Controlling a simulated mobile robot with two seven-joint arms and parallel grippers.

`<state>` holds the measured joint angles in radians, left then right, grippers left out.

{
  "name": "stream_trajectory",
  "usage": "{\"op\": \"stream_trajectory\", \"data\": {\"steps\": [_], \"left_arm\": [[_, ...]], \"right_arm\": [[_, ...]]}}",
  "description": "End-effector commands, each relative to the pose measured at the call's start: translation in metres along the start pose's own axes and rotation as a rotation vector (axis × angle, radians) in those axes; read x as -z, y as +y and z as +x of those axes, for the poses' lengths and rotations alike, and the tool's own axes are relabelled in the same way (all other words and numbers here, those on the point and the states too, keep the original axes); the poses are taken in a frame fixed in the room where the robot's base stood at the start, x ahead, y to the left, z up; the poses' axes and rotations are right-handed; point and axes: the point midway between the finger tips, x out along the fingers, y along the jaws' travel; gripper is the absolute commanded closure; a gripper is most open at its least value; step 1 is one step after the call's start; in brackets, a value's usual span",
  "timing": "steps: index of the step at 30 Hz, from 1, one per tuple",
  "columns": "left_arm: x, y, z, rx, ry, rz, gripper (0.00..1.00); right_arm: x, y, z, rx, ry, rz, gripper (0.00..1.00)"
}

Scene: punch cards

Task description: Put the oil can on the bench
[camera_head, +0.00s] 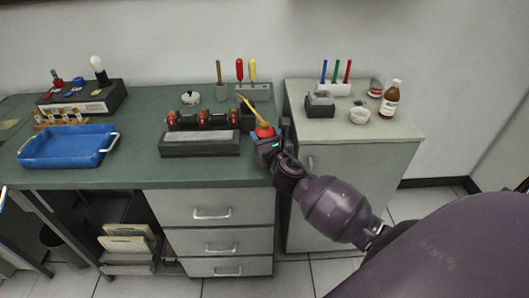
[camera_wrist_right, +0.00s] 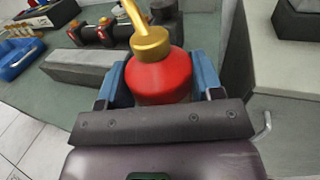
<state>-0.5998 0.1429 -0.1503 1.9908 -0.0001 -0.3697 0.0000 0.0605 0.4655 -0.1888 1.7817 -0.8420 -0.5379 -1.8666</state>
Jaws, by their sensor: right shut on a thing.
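The oil can (camera_head: 264,131) is red with a gold collar and a thin yellow spout that points up and to the left. In the right wrist view the red oil can (camera_wrist_right: 160,78) stands between the blue finger pads of my right gripper (camera_wrist_right: 162,85). My right gripper (camera_head: 268,147) is shut on it at the right end of the green bench (camera_head: 110,176). The can's bottom is hidden, so I cannot tell whether it touches the bench top. My left gripper does not show.
A grey block (camera_head: 200,143) and a dark rack with red-brown parts (camera_head: 203,120) lie just left of the can. A tool holder (camera_head: 254,92) stands behind. A grey cabinet (camera_head: 345,128) with a brown bottle (camera_head: 390,100) is at right. A blue tray (camera_head: 67,147) is at left.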

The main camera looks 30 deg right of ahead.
Motion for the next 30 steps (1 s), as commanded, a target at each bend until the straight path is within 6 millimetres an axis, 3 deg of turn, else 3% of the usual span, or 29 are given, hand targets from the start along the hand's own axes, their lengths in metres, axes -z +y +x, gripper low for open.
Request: {"op": "stream_trajectory", "data": {"steps": [5, 13, 27, 28, 30], "left_arm": [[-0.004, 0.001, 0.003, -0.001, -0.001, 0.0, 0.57], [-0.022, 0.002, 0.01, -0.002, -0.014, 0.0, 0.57], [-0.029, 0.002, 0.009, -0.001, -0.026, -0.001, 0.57], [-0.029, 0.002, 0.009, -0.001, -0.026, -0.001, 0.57], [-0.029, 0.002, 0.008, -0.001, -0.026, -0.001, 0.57]], "right_arm": [[0.012, 0.0, 0.0, -0.001, 0.0, 0.001, 0.64], [0.047, 0.001, 0.0, 0.0, 0.002, 0.001, 0.64], [0.052, 0.0, 0.0, -0.001, -0.001, 0.0, 0.64], [0.052, 0.0, 0.0, -0.001, 0.0, -0.001, 0.38], [0.051, 0.0, 0.0, -0.001, -0.001, 0.0, 0.28]]}}
